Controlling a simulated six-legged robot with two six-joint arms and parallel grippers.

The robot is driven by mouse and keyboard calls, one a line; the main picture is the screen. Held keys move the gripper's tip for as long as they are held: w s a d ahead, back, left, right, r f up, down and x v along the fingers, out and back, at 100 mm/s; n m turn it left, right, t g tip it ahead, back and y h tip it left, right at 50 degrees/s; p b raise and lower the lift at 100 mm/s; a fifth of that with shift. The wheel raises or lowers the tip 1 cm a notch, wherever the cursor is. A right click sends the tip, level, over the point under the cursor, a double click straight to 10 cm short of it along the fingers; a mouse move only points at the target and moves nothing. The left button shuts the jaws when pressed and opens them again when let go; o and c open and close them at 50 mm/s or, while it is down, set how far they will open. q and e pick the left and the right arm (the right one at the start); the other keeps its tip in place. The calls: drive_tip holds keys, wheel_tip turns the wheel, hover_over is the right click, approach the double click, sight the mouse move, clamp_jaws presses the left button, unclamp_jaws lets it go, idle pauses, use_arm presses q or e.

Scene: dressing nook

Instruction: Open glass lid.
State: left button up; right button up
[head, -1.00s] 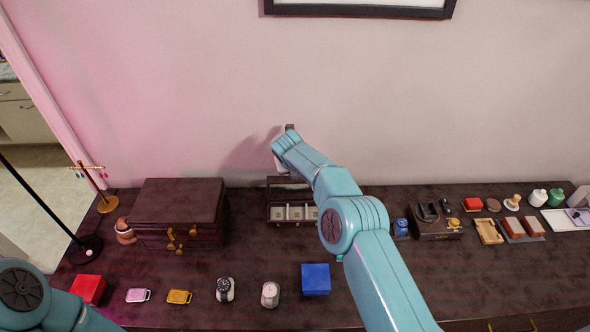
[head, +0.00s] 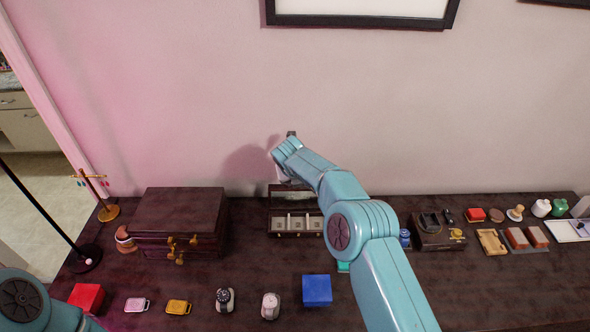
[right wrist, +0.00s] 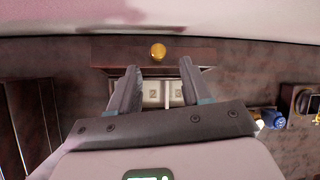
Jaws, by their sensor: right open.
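The display case (head: 270,224) stands near the wall in the head view, with pale cushions (head: 296,223) in its compartments. Its dark-framed glass lid (head: 279,200) stands raised along the back edge, partly hidden by my right arm. In the right wrist view the lid (right wrist: 108,56) is a dark band beyond the cushions (right wrist: 153,93), and a round gold knob (right wrist: 158,52) shows against it. My right gripper (right wrist: 158,66) is open, its fingers apart on either side of the knob in that view. I cannot tell whether it touches the lid. My left gripper is out of view.
A dark jewelry chest (head: 180,212) stands left of the case. A blue box (head: 316,290), watches and a red box (head: 87,297) line the front. A dark valet tray (head: 432,240) and a blue jar (head: 404,238) are on the right. The wall is close behind.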

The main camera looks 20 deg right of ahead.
drive_tip(key=b+v, duration=0.3)
drive_tip(key=v, duration=1.1)
drive_tip(key=shift+r, duration=0.15)
drive_tip(key=shift+s, duration=0.1)
